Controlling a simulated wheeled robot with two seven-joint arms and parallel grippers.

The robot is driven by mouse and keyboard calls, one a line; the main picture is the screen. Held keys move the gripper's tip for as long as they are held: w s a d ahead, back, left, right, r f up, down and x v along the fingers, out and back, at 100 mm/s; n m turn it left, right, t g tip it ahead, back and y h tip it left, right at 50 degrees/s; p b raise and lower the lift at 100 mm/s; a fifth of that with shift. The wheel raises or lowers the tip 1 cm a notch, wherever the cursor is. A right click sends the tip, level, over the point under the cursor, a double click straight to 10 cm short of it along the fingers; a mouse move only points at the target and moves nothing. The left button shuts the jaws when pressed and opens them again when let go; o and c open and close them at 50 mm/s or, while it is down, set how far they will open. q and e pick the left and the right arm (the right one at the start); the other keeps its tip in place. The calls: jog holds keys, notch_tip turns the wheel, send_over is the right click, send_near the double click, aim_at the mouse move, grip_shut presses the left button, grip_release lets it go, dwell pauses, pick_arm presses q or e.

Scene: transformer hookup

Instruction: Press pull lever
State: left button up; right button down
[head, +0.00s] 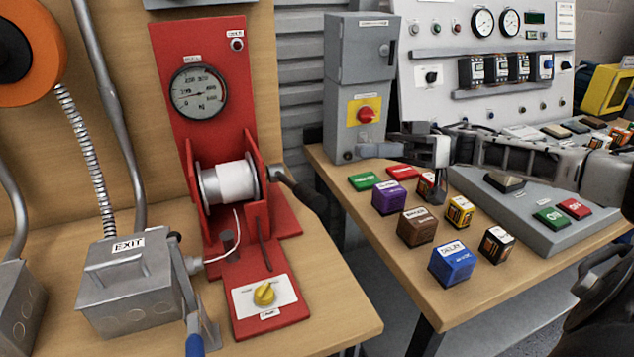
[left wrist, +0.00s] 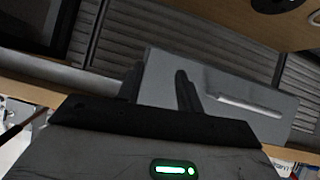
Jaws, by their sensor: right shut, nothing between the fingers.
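A grey metal box marked EXIT (head: 128,282) stands on the left wooden bench. A metal lever with a blue grip (head: 195,340) hangs at its right side, its lower end cut by the picture edge. No gripper touches this lever in the head view. My right gripper (head: 392,146) is shut and empty, pointing left by the lower front of a grey cabinet (head: 360,50). I cannot tell whether it touches the cabinet. My left gripper (left wrist: 158,72) shows only in the left wrist view, with its fingers apart. A grey panel with a pale bar lies beyond them; contact is unclear.
A red stand (head: 245,75) with a gauge, a cable drum and a black crank handle (head: 300,195) rises beside the box. Several coloured blocks, including a blue one (head: 453,263), sit on the right table. A sloped grey button console (head: 540,210) lies under my right arm.

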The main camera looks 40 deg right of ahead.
jog(key=r+p, duration=0.2)
send_over(293, 185)
jog(key=s+d, duration=0.2)
jog(key=s, duration=0.3)
pick_arm(q)
jog(key=shift+s+a+r, duration=0.2)
jog(key=shift+r, duration=0.05)
pick_arm(e)
jog(key=shift+s+a+f, duration=0.1)
jog(key=shift+s+f, duration=0.05)
jog(key=shift+f, duration=0.6)
jog(key=shift+s+a+f, duration=0.15)
jog(key=shift+f, duration=0.55)
jog(key=shift+s+a+f, duration=0.1)
jog(key=shift+s+f, duration=0.05)
jog(key=shift+f, duration=0.6)
